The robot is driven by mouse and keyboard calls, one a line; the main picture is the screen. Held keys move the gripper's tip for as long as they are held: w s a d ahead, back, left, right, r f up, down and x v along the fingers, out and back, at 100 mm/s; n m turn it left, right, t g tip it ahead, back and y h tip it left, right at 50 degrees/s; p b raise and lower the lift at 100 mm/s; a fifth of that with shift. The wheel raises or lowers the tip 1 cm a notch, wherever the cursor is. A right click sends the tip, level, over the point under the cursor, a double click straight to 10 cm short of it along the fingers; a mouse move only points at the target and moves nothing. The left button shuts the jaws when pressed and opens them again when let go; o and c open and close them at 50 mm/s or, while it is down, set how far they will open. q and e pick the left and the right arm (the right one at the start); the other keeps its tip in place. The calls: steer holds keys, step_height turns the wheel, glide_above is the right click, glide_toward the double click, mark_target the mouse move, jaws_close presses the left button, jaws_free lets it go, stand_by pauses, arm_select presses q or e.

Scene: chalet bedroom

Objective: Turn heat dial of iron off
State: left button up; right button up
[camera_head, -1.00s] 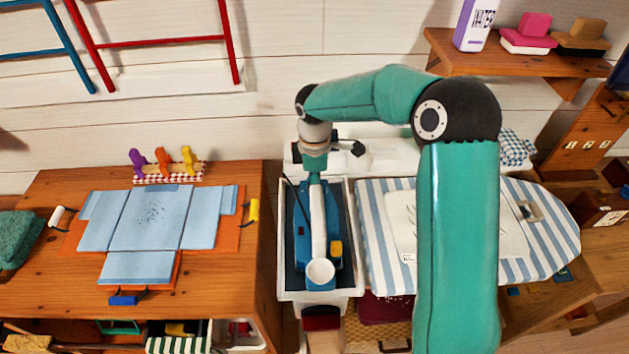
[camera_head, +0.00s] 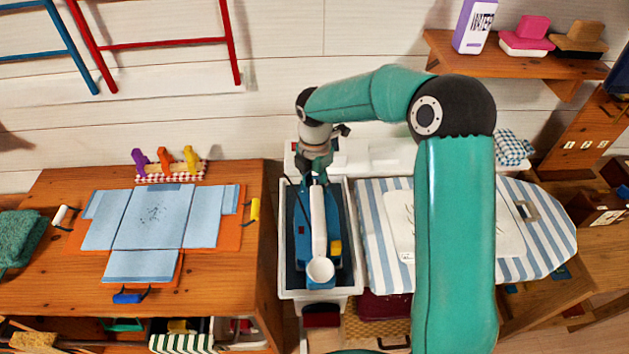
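The iron (camera_head: 304,231) is blue with a white handle (camera_head: 318,222) and a round white end. It sits in a white-rimmed tray (camera_head: 284,292) with a dark floor, at the left end of the ironing board. A yellow part (camera_head: 335,248) shows on its right side. I cannot make out which part is the heat dial. My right gripper (camera_head: 318,180) points down at the iron's far end, at or just above the handle. Its fingers are small and partly hidden, so I cannot tell whether they are open or touching. My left gripper is not in view.
A striped ironing board (camera_head: 548,231) with a folded white garment (camera_head: 400,222) lies to the right, partly behind my arm. A wooden table (camera_head: 60,285) at left holds a folding board with blue cloth (camera_head: 150,222). A wall shelf (camera_head: 520,62) holds a water carton (camera_head: 473,26).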

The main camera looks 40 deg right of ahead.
stand_by(0.4)
steer(key=o, duration=1.1)
steer(key=shift+o, duration=0.2)
steer(key=shift+r, duration=0.1)
step_height(320, 180, up, 12)
